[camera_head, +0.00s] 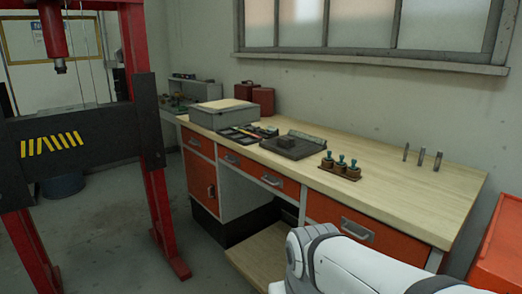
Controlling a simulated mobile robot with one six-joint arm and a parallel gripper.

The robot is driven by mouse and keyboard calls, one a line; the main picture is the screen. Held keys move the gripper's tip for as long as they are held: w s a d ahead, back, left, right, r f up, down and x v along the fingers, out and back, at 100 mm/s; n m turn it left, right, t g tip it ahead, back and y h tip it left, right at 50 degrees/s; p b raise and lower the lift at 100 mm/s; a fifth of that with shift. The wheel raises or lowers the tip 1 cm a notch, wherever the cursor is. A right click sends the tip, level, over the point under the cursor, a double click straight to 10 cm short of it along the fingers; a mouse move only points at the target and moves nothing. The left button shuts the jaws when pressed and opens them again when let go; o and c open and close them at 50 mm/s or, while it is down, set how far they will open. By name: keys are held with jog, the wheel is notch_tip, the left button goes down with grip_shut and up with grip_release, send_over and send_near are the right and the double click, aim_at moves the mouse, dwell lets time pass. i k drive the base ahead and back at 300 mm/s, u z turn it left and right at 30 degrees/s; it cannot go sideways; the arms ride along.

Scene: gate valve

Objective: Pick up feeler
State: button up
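I cannot tell for certain which thing is the feeler. Three slim upright grey pieces (421,157) stand in a row at the right of the wooden workbench top (395,190); they are too small to identify. A dark tray (248,133) farther back holds small flat tools, among them an orange-yellow one, which are also too small to name. My white arm link shows at the bottom right, in front of the bench. My gripper is out of view.
A rack with several teal-topped pieces (340,167), a dark plate with a block (294,146) and a grey box (220,114) stand on the bench. A red press frame (161,205) is at left, an orange cabinet (502,245) at right. The bench's front right is clear.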

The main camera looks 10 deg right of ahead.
aim_at(341, 157)
jog(key=z, duration=0.05)
jog(key=i, duration=1.7)
jog(key=z, duration=0.85)
jog(key=k, duration=0.7)
jog(key=z, duration=0.2)
jog(key=i, duration=0.7)
jog(key=u, duration=0.2)
